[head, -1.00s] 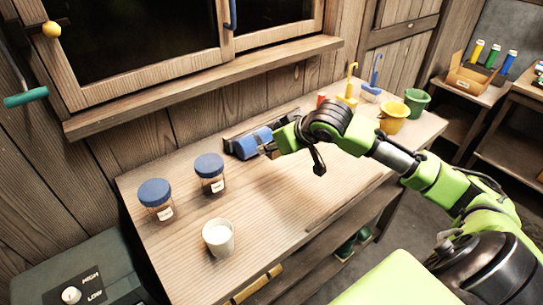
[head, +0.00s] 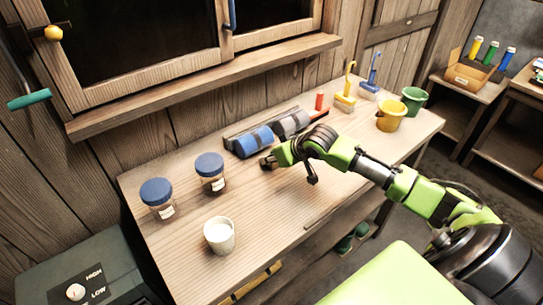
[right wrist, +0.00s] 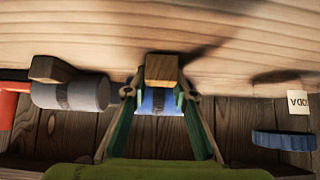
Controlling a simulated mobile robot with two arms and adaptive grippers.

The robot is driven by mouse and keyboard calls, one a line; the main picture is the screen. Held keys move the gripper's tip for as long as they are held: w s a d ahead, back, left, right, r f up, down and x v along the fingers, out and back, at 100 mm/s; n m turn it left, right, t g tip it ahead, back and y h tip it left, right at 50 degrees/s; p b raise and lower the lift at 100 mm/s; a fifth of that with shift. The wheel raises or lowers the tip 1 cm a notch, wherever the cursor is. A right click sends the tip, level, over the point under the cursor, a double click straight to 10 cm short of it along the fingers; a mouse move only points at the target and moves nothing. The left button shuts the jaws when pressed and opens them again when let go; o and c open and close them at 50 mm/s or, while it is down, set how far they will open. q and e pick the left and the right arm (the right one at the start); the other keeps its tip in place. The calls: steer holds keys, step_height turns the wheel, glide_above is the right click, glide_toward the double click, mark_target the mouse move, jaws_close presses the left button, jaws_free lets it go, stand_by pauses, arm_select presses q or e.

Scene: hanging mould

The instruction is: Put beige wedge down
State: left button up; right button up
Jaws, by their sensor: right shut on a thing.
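The beige wedge (right wrist: 162,70) is a small wooden block between the fingertips of my right gripper (right wrist: 160,92) in the right wrist view. The gripper is shut on it, close to the tabletop; I cannot tell whether the wedge touches the wood. In the head view my right gripper (head: 270,161) is low over the table (head: 275,205), just in front of the blue roll (head: 254,142). The wedge is too small and dark there to make out clearly. My left gripper is not in view.
A grey roll (head: 291,122) lies beside the blue one, with a brown block (right wrist: 50,69) against it. Two blue-lidded jars (head: 210,174) and a white cup (head: 219,236) stand to the left. Brushes (head: 346,92) and buckets (head: 391,115) are at right. The front middle table is clear.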

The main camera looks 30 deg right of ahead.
steer(key=shift+f, duration=0.15)
steer(key=o, duration=1)
steer(key=shift+o, duration=0.2)
steer(key=b+v, duration=0.1)
steer(key=v, duration=1.1)
